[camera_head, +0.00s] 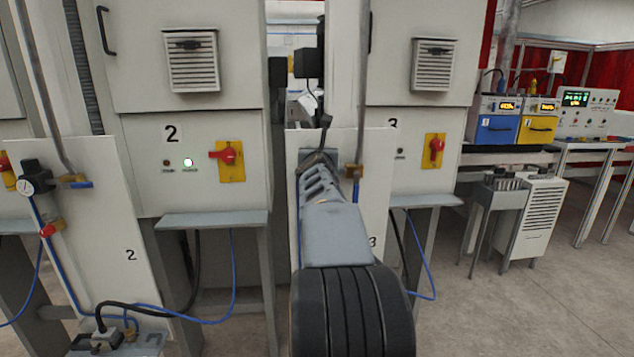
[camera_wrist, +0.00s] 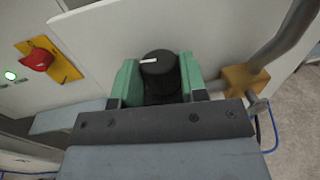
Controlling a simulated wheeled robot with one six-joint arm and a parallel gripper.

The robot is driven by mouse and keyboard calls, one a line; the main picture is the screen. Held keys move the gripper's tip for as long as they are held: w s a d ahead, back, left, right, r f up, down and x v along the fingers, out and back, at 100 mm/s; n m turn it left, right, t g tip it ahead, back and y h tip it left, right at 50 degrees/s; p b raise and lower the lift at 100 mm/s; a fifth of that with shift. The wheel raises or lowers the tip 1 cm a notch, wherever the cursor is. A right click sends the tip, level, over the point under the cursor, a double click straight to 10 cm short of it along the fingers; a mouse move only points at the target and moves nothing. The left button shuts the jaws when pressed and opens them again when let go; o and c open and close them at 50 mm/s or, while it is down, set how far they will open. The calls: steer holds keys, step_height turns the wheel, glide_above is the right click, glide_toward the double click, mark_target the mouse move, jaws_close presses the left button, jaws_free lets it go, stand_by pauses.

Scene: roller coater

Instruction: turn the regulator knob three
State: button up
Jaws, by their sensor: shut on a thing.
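Regulator knob three (camera_wrist: 160,76) is a round black knob with a white mark on its top, seen in the wrist view. The mark lies nearly level in that picture. My gripper (camera_wrist: 158,82) has its two green fingers on either side of the knob, shut on it. In the head view my arm reaches to the white panel marked 3 (camera_head: 377,190). My gripper (camera_head: 318,165) is at the upper part of that panel, and my arm hides the knob there.
A brass fitting with a grey pipe (camera_wrist: 245,82) stands close right of my gripper. Cabinet 2 has a red switch (camera_head: 226,154) and a lit lamp (camera_head: 188,162). Cabinet 3 has a red switch (camera_head: 436,149). Blue and yellow units (camera_head: 496,130) stand at right.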

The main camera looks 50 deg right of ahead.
steer(key=n+t+y+b, duration=0.1)
steer(key=t+y+b, duration=0.1)
steer(key=b, duration=0.1)
steer(key=f+n+t+y+b, duration=0.1)
steer(key=b, duration=0.1)
steer(key=shift+s+d+n, duration=0.2)
steer(key=shift+d+n, duration=0.1)
steer(key=n+t+y, duration=0.1)
steer(key=y, duration=0.1)
steer(key=r+n+y, duration=0.1)
steer(key=y, duration=0.1)
steer(key=shift+d+n+t+b, duration=0.15)
steer(key=shift+n+t+b, duration=0.15)
steer(key=shift+n+t, duration=0.1)
steer(key=n+y+p, duration=0.2)
steer(key=y, duration=0.1)
steer(key=n+t+y+p, duration=0.1)
steer(key=shift+s+d+r+y, duration=0.1)
steer(key=shift+d+r+y, duration=0.1)
steer(key=shift+r+y, duration=0.1)
steer(key=shift+f+n+y+p, duration=0.15)
steer(key=shift+n+y+p, duration=0.55)
steer(key=shift+y+p, duration=0.5)
steer(key=shift+f+n+y+p, duration=0.15)
steer(key=shift+n+y+p, duration=0.15)
steer(key=shift+p, duration=0.2)
steer(key=o, duration=0.6)
steer(key=shift+o, duration=0.2)
